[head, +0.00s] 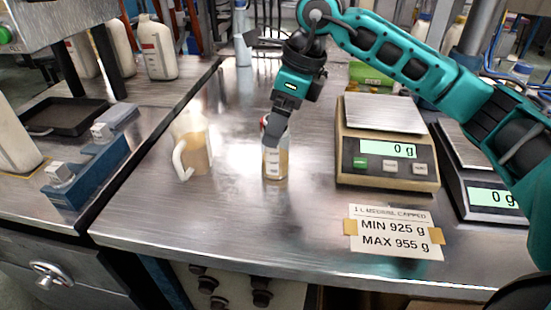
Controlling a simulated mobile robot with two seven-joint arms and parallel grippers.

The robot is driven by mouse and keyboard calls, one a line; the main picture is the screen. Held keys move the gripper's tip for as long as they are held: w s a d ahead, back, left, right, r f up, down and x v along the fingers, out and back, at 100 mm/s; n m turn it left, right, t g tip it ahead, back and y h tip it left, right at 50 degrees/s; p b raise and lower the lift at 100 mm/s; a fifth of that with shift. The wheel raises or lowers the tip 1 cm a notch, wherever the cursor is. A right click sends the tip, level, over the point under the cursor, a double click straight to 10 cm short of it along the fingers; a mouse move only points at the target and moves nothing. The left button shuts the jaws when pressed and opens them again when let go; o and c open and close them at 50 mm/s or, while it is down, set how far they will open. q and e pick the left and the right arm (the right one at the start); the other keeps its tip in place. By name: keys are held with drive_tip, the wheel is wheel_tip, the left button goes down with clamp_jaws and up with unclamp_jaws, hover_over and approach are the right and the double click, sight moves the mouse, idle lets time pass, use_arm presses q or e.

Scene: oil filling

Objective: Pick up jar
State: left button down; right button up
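The jar (275,164) is a small clear container with amber contents, a pale label and a bit of red at its top. It stands upright on the metal table (215,225), left of the scale. My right gripper (276,128) comes down from above over the jar's top, and a dark finger covers part of its upper front. The other finger is hidden, so I cannot tell whether the gripper is closed on the jar. My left gripper is not in view.
A translucent jug (191,142) with a handle stands close left of the jar. A beige scale (386,150) reading 0 g stands to the right, with a second scale (484,190) beyond. A weight-limit sign (395,231) lies in front. The table's front centre is clear.

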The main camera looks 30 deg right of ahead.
drive_tip(key=x, duration=0.4)
drive_tip(key=shift+w, duration=0.15)
drive_tip(key=shift+c, duration=0.3)
drive_tip(key=shift+r, duration=0.1)
drive_tip(key=c, duration=1.4)
